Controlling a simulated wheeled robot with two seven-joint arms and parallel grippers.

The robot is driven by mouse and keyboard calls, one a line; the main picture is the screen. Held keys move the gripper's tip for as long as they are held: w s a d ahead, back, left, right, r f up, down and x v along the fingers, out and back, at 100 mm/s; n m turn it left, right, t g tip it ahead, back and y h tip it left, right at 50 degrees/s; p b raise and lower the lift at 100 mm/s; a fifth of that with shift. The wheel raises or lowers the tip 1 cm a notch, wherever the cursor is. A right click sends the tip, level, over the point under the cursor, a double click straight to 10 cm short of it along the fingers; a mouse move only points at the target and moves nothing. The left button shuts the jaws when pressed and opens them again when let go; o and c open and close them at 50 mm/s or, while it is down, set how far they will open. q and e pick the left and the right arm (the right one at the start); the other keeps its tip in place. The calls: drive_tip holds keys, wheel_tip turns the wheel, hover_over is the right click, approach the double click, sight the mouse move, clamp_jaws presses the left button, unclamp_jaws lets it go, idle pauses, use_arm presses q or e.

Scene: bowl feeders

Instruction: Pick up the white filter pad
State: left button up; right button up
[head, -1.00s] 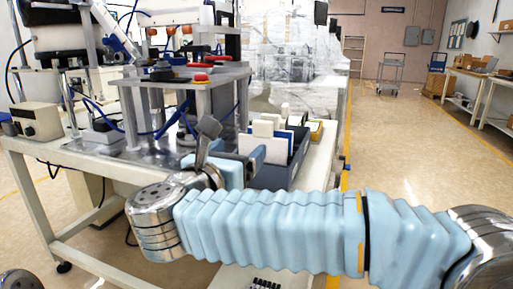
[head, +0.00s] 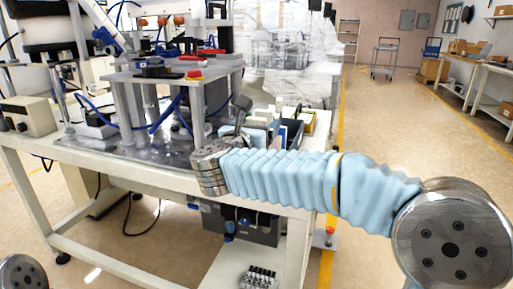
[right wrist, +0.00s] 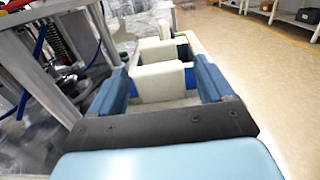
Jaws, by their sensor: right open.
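A white filter pad (right wrist: 157,84), a flat upright block, stands between the two blue fingers of my right gripper (right wrist: 160,72) in the right wrist view. The fingers are apart, one on each side of it, with a visible gap at its right; contact at its left edge is unclear. A second white block (right wrist: 155,52) stands just behind it. In the head view my right gripper (head: 254,134) is at the table's right end, and white blocks (head: 262,116) show just behind it, partly hidden. My left gripper is not in view.
A metal fixture with posts (head: 165,110) and red buttons stands close left of the right gripper. A dark bin (head: 293,131) and a yellow-edged bin (head: 308,118) sit behind. Open floor (head: 420,130) lies to the right.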

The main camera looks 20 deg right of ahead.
drive_tip(key=c, duration=1.3)
drive_tip(key=shift+c, duration=0.2)
drive_tip(key=shift+r, duration=0.1)
